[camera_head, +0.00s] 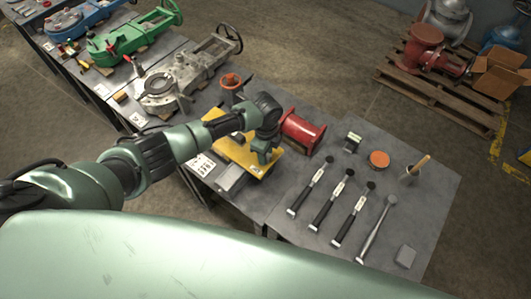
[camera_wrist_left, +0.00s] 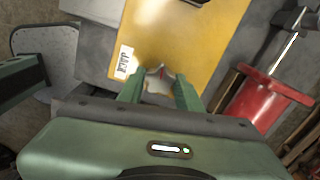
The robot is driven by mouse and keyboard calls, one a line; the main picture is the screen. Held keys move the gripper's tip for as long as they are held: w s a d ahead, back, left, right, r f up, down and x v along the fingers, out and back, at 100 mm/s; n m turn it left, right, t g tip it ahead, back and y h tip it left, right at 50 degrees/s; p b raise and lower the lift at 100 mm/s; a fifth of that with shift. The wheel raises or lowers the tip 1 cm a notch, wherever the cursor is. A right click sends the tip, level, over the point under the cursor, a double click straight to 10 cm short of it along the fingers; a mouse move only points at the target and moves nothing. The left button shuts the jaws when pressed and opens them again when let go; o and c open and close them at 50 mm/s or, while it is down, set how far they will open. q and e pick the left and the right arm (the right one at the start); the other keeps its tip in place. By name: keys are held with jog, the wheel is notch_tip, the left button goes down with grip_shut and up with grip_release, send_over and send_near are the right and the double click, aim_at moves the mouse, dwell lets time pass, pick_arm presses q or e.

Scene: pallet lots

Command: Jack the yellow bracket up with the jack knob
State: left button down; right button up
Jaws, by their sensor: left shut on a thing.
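The yellow bracket (camera_head: 235,154) lies on the grey table in the middle of the head view. In the left wrist view the bracket (camera_wrist_left: 185,36) fills the top middle, and a white label reading JACK (camera_wrist_left: 124,62) is on it. My left gripper (camera_head: 263,157) is over the bracket's near right end. In the left wrist view its green fingers (camera_wrist_left: 160,90) are shut on a small pale metal knob (camera_wrist_left: 158,74), beside the label. The knob is hidden behind the gripper in the head view. My right gripper is out of view.
A red flanged pipe piece (camera_head: 302,132) stands close right of the bracket. Several hammers and a wrench (camera_head: 377,227) lie on the right table (camera_head: 428,195). Green (camera_head: 125,40) and grey (camera_head: 185,80) valves stand at upper left. A wooden pallet (camera_head: 440,95) is at upper right.

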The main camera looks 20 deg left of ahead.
pick_arm(q)
jog(key=shift+s+f, duration=0.15)
jog(key=shift+s, duration=0.05)
jog(key=c, duration=1)
grip_release()
jog(key=shift+o, duration=0.2)
jog(key=shift+w, duration=0.15)
jog(key=shift+r, duration=0.2)
notch_tip(320, 180, up, 8)
jog(key=shift+f+b, duration=0.25)
jog(key=shift+b, duration=0.05)
